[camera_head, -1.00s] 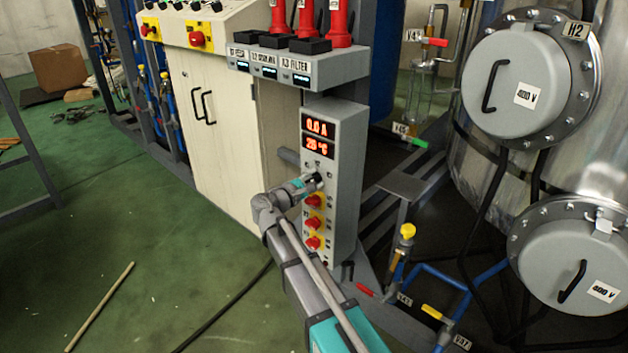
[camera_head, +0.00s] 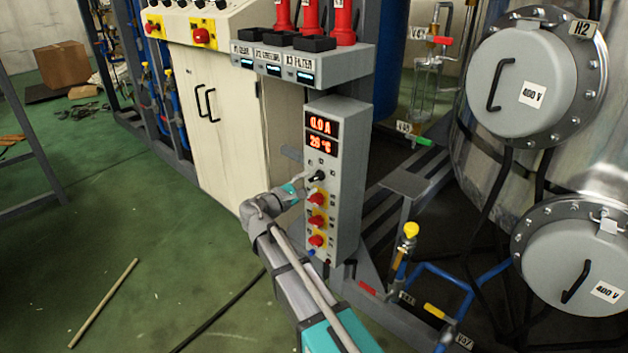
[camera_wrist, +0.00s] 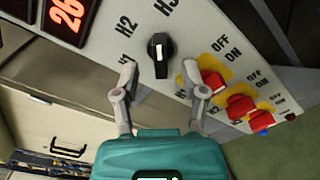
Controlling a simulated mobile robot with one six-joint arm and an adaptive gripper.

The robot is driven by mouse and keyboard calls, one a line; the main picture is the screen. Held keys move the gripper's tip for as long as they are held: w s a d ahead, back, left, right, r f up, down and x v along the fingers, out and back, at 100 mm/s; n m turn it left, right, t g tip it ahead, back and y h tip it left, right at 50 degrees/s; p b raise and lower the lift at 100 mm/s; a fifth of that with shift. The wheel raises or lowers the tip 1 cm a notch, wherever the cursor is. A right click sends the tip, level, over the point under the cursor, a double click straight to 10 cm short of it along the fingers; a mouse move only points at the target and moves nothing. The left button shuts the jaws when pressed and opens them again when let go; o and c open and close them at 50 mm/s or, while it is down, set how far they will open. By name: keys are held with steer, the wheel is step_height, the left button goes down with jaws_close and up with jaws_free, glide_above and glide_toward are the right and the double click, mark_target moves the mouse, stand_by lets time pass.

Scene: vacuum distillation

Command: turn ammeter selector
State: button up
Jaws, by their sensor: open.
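The ammeter selector (camera_head: 317,176) is a black knob with a white mark on the front of a grey panel box (camera_head: 347,190). The ammeter display (camera_head: 321,124) reads 0.0 A, above a red temperature display (camera_head: 321,145). My gripper (camera_head: 303,183) is open and empty, just left of the knob in the head view. In the wrist view its fingertips (camera_wrist: 162,84) stand apart below the knob, with a gap to it.
Red switches on yellow plates (camera_head: 317,220) sit below the selector, marked OFF and ON in the wrist view. A labelled grey box (camera_head: 300,63) with red plugs is above the panel. A beige cabinet (camera_head: 220,130) stands to the left. Pipes and a metal vessel (camera_head: 480,180) are right.

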steer(key=v, duration=0.7)
steer(key=shift+s+a, duration=0.15)
steer(key=shift+s, duration=0.1)
steer(key=s+d+f+m+g+y, duration=0.2)
steer(key=s+d+f+m+g, duration=0.35)
steer(key=d, duration=0.75)
steer(key=s+d+f+m+g+y, duration=0.25)
steer(key=d+f+m+g, duration=0.4)
steer(key=d+f, duration=0.5)
steer(key=s+d+f+m+g+y, duration=0.2)
steer(key=s+d+m+y, duration=0.4)
steer(key=s+y, duration=0.15)
step_height(320, 180, up, 36)
steer(key=h+p, duration=0.1)
steer(key=p, duration=3.4)
